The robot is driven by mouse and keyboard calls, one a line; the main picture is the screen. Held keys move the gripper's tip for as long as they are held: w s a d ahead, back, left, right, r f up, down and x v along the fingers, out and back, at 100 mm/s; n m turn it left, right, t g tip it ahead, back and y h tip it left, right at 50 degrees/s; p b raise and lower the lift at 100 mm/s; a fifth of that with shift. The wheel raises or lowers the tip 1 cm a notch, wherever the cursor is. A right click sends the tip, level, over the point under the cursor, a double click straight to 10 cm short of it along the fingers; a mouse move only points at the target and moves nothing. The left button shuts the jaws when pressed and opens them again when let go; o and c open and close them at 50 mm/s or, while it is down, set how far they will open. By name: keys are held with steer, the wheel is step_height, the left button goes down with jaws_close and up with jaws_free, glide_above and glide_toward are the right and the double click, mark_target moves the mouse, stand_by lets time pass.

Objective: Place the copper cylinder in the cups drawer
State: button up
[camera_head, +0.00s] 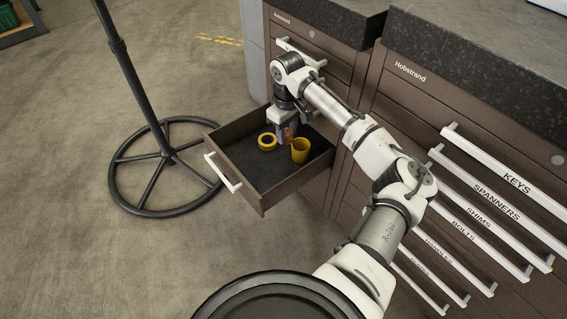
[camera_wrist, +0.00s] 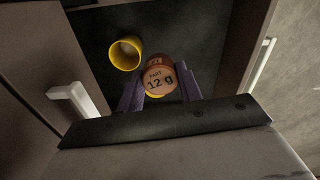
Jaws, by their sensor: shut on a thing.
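A brown drawer (camera_head: 298,184) is pulled open from the left cabinet, with a dark floor inside; I cannot read a label on its front. My gripper (camera_head: 287,138) reaches down into the drawer's space. Its purple fingers (camera_wrist: 160,88) are shut on the copper cylinder (camera_wrist: 158,72), whose face reads "PART 12 g". In the head view the cylinder is mostly hidden by the fingers. I cannot tell whether it touches the drawer floor.
Closed labelled drawers (camera_head: 480,190) with white handles are at right. A black stand with a wheel-shaped base (camera_head: 165,152) is on the floor at left.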

mark_target(275, 162)
steer(key=w+a+r+n+b, duration=0.45)
steer(key=n+b, duration=0.45)
steer(key=b, duration=0.3)
steer(key=f+b, duration=0.1)
steer(key=f, duration=0.5)
steer(key=f+b, duration=0.1)
steer(key=f, duration=0.5)
steer(key=f+b, duration=0.2)
steer(key=f, duration=0.5)
steer(key=shift+s+d+f, duration=0.1)
steer(key=shift+s+d, duration=0.2)
steer(key=shift+s, duration=0.05)
steer(key=shift+f, duration=0.15)
steer(key=o, duration=1.2)
step_height(275, 162, up, 12)
steer(key=p, duration=0.3)
